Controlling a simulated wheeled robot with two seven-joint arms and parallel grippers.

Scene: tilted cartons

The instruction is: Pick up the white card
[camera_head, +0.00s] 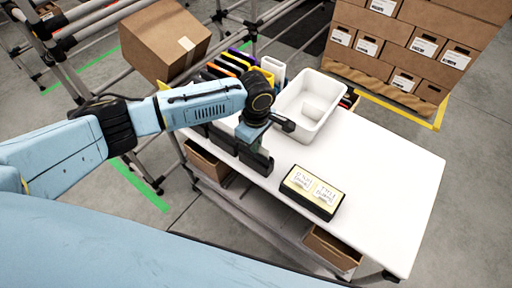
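Two small white cards with dark writing, a left one (302,182) and a right one (325,192), lie side by side on a black-edged, pale yellow tray (312,207) on the white table. I cannot tell which one the task means. My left gripper (257,164) points down over the table's near edge, to the left of the tray and apart from the cards. Its fingers are small and dark here, so their opening does not show. My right gripper is out of view.
A white bin (312,106) stands at the back of the white table (385,185), beside a row of coloured folders (228,66). A tilted carton (166,38) rests on the rack at left. Stacked cartons (410,45) stand behind. The table's right side is clear.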

